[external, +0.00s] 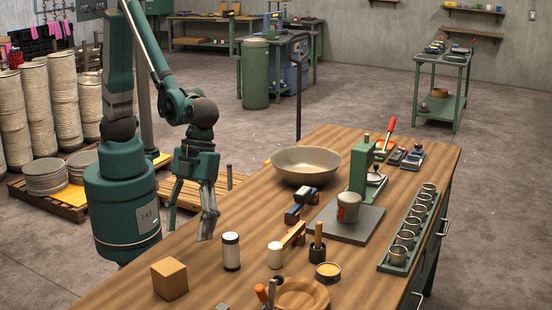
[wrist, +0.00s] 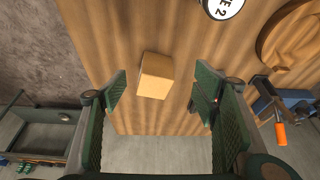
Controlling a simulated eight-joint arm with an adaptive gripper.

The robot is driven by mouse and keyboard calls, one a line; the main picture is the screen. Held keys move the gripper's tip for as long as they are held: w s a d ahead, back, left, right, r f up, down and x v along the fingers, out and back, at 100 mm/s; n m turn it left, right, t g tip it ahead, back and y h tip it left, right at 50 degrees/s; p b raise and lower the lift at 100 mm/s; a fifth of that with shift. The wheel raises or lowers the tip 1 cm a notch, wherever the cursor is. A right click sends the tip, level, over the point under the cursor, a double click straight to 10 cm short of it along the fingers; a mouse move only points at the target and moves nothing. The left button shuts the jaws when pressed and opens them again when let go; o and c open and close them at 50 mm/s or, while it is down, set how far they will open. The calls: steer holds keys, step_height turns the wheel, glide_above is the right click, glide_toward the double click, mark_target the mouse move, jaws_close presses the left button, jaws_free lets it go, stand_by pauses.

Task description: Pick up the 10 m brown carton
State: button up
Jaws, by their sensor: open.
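The brown carton (external: 170,279) is a small plain box standing on the near left part of the wooden bench top. In the wrist view the carton (wrist: 154,75) lies beyond and between the fingers, nearer the left one, with nothing touching it. My gripper (external: 195,222) hangs pointing down, above and behind the carton in the external view. In the wrist view my gripper (wrist: 162,95) has its green padded fingers spread wide and empty.
A white canister with a dark lid (external: 231,251) stands right of the carton. A wooden ring-shaped dish (external: 302,295) and tools are at the front. A large bowl (external: 306,165), a green press (external: 361,166) and a rack of cups (external: 411,236) stand farther back and right.

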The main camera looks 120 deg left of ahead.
mark_target(170, 265)
steer(key=d+m, duration=0.1)
steer(key=d, duration=0.1)
steer(key=d+f+m+p, duration=0.1)
steer(key=d, duration=0.1)
steer(key=d+f+m+g+p, duration=0.1)
steer(key=d, duration=0.1)
steer(key=shift+s+d+f, duration=0.1)
steer(key=shift+f, duration=0.15)
steer(key=shift+f, duration=0.1)
steer(key=shift+x, duration=1.2)
steer(key=shift+f, duration=0.1)
steer(key=shift+x, duration=2.55)
steer(key=c, duration=1)
